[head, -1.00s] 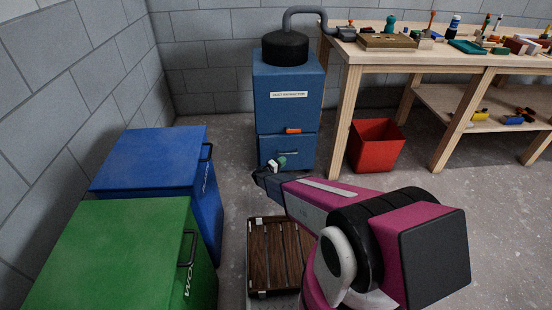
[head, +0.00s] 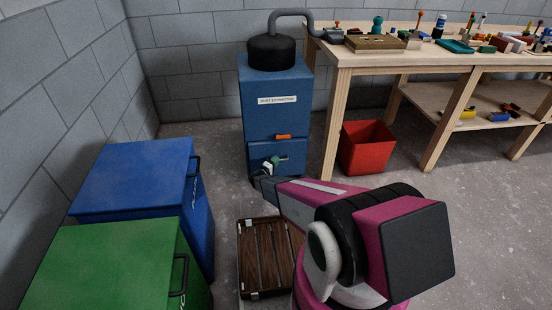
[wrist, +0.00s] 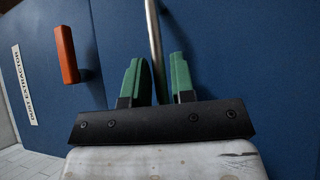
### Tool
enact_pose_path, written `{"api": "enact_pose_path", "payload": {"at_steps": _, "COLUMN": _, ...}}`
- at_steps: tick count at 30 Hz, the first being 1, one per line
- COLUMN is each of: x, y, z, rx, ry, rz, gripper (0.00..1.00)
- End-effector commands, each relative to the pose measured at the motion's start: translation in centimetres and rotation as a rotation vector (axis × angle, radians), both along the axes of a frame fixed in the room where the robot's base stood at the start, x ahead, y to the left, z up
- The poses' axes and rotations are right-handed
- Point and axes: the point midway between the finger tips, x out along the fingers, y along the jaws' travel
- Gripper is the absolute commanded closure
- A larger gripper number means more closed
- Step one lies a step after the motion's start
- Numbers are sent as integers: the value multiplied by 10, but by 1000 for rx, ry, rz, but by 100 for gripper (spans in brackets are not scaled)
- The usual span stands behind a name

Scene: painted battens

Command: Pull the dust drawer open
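The blue dust extractor (head: 270,101) stands against the back wall, with a white label and a black round top. Its dust drawer (head: 292,153) is the lower blue front and looks flush with the body. My gripper (head: 270,165) is at the drawer front. In the wrist view, the green fingers of my gripper (wrist: 158,82) stand on either side of a thin metal bar handle (wrist: 154,35). Narrow gaps seem to show between bar and fingers, so the gripper looks open around it. An orange handle (wrist: 66,54) sits on the body beside the drawer.
A blue bin (head: 135,175) and a green bin (head: 100,265) stand at the left. A slatted wooden crate (head: 262,285) lies on the floor below my arm. A red bin (head: 366,150) and a wooden workbench (head: 345,70) stand at the right. The floor at the right is clear.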

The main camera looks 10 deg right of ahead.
Motion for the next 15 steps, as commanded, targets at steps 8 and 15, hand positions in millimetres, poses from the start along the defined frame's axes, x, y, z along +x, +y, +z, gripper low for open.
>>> {"api": "enact_pose_path", "payload": {"at_steps": 8, "x": 0, "y": -7, "z": 1, "rx": 0, "ry": 1, "rz": 4, "gripper": 77}}
{"api": "enact_pose_path", "payload": {"at_steps": 15, "x": 0, "y": -7, "z": 1, "rx": 0, "ry": 1, "rz": 3, "gripper": 100}}
